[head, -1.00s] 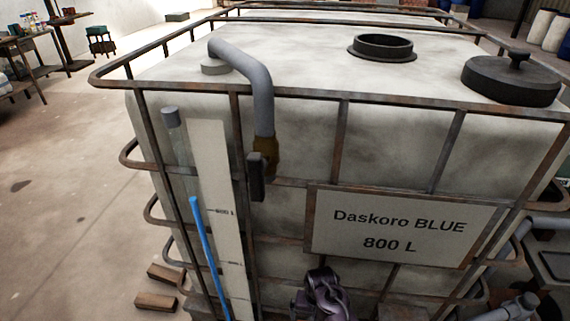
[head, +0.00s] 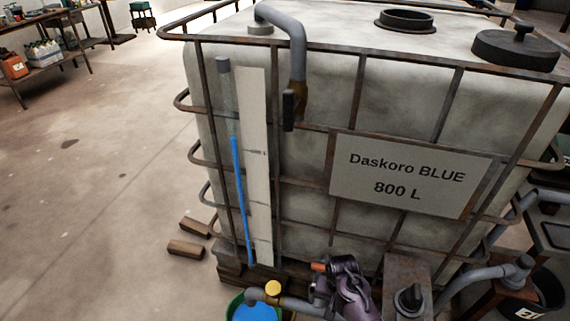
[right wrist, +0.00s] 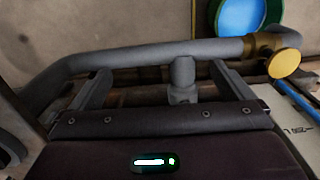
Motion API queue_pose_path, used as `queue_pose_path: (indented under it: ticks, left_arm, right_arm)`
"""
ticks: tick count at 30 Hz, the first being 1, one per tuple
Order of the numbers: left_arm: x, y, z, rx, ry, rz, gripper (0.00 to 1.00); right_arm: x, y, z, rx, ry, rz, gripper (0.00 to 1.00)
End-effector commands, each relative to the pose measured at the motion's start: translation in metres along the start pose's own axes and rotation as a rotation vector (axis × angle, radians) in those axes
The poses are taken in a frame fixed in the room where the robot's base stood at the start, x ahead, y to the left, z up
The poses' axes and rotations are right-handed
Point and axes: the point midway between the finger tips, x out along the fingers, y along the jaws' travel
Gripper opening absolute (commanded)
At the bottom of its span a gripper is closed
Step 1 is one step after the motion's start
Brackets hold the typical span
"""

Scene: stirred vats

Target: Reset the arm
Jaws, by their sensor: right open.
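My right gripper shows in the right wrist view (right wrist: 165,78) with its two fingers spread apart and nothing clearly held between them. A grey pipe (right wrist: 130,58) with a short branch runs across the view at the fingertips; whether they touch it I cannot tell. A dark purple arm part of mine (head: 348,290) shows at the bottom of the head view, in front of the vat. Its gripper cannot be made out there. My left gripper is not in view.
The caged vat (head: 300,190) labelled Daskoro BLUE 800 L fills the middle. A yellow knob (head: 273,288) sits on the outlet pipe above a green bucket (head: 231,308) of blue liquid. A black bucket (head: 545,297) stands at right.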

Motion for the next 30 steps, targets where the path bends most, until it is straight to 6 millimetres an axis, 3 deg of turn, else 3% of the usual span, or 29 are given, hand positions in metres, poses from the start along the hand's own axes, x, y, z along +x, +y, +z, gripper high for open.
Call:
queue_pose_path:
  ticks: [10,17,23,27,30]
  left_arm:
    - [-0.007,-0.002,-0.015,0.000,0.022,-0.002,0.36]
    - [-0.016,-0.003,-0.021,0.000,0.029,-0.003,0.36]
    - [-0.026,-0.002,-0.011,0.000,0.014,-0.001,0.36]
    - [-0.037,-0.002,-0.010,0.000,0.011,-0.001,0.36]
    - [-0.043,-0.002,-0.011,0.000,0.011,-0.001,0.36]
  right_arm:
    - [0.041,0.019,0.025,-0.060,0.011,0.009,1.00]
    - [0.087,0.045,0.064,-0.138,0.023,0.016,1.00]
    - [0.138,0.084,0.124,-0.242,0.038,0.019,1.00]
    - [0.175,0.129,0.198,-0.349,0.049,0.016,1.00]
    - [0.192,0.159,0.250,-0.420,0.064,0.008,1.00]
